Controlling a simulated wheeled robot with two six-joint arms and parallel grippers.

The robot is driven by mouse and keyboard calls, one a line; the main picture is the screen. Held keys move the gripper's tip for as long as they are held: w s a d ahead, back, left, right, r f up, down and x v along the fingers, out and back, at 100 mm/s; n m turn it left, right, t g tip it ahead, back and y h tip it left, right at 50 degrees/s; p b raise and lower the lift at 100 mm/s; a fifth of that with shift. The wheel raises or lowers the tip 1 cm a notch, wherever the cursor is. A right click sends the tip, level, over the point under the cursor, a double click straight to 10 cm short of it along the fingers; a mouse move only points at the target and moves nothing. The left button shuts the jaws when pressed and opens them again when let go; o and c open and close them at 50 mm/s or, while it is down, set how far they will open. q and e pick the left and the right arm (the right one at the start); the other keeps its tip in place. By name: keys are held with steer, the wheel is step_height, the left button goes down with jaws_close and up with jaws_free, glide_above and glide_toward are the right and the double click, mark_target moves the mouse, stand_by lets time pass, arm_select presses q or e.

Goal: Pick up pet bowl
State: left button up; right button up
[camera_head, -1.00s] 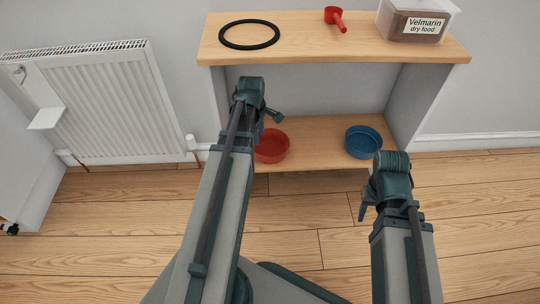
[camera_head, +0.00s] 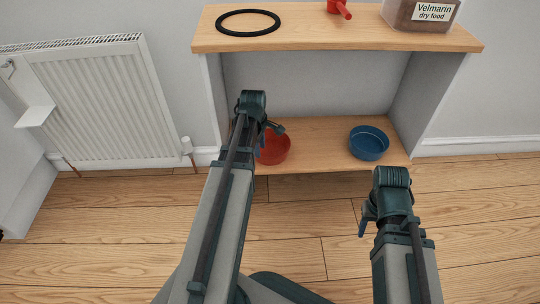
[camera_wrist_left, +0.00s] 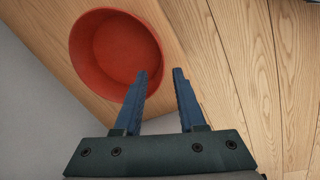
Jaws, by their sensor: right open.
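A red pet bowl (camera_head: 274,148) stands upright on the lower shelf, partly hidden behind my left gripper (camera_head: 264,137). A blue pet bowl (camera_head: 368,143) stands to its right on the same shelf. In the left wrist view, the red bowl (camera_wrist_left: 112,45) is at the upper left. My left gripper (camera_wrist_left: 159,73) is open there, with one finger overlapping the bowl's near rim and the other outside it. Whether a finger touches the bowl cannot be told. My right gripper (camera_head: 366,218) is open and empty, in front of the shelf and below the blue bowl in the picture.
The wooden shelf unit (camera_head: 320,34) has grey sides. On its top are a black ring (camera_head: 248,33), a red scoop (camera_head: 340,8) and a dry food container (camera_head: 422,14). A white radiator (camera_head: 95,105) is on the wall at left. The wooden floor (camera_head: 480,215) is clear at right.

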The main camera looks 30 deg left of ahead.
mark_target(262, 156)
arm_select(q)
steer(key=f+b, duration=0.5)
steer(key=shift+w+d+f, duration=0.1)
steer(key=shift+w+f, duration=0.1)
steer(key=shift+w, duration=0.2)
steer(key=shift+r, duration=0.1)
steer(key=shift+c, duration=0.2)
jaws_close()
stand_by(1.1)
